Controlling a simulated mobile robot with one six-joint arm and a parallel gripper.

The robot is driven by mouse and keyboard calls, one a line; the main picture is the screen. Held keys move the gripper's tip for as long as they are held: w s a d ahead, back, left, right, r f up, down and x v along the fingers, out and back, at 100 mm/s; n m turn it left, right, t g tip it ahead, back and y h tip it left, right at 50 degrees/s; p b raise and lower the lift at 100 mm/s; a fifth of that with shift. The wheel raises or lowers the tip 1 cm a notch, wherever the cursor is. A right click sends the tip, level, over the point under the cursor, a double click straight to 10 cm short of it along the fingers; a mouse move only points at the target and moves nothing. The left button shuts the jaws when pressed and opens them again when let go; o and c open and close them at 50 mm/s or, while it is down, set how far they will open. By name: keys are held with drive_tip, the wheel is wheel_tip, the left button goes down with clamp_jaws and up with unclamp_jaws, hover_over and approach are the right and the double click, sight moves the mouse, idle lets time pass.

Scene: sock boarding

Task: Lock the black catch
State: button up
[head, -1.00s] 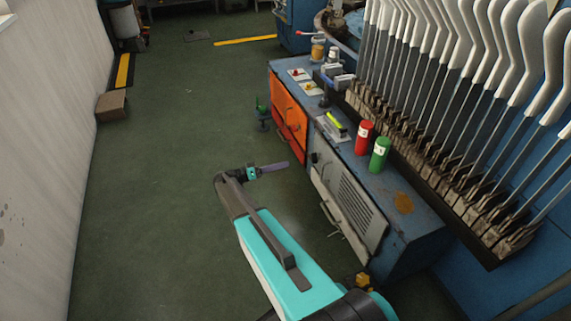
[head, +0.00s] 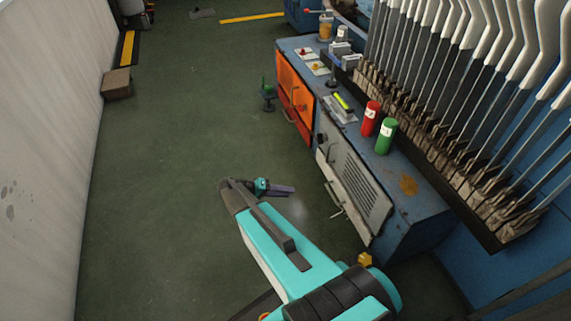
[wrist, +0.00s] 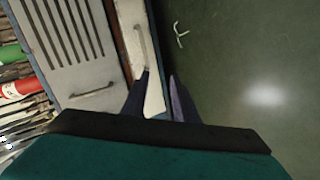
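A small dark knob-like part (head: 322,138), which looks like the black catch, sits at the upper left corner of the grey louvred door (head: 353,188) on the blue cabinet. I cannot tell its position, locked or unlocked. My gripper (head: 294,190) is over the floor left of this door, with its fingers pointing right toward the cabinet and clear of the catch. In the wrist view the two dark fingers (wrist: 160,76) stand apart with nothing between them. The louvred front (wrist: 68,30) and a pale panel with a handle (wrist: 140,45) show beyond; I cannot make out the catch there.
An orange and red door (head: 294,98) is left of the grey one. A red can (head: 371,118) and a green can (head: 386,136) stand on the cabinet top (head: 412,206). A rack of white sock forms (head: 475,110) is behind. The green floor (head: 175,170) is largely free.

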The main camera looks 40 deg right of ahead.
drive_tip(key=s+a+f+n+y, duration=0.2)
drive_tip(key=s+a+f+y, duration=0.1)
drive_tip(key=s+a, duration=0.5)
drive_tip(key=s+a+f+n+y, duration=0.3)
drive_tip(key=s+a, duration=0.6)
drive_tip(key=a, duration=0.3)
drive_tip(key=s+a+f+n+y, duration=0.2)
drive_tip(key=s+a+f+y, duration=0.2)
drive_tip(key=s+a, duration=0.5)
drive_tip(key=shift+s+a+f+n+y, duration=0.25)
drive_tip(key=shift+a+f+n+y, duration=0.2)
drive_tip(key=shift+y, duration=0.55)
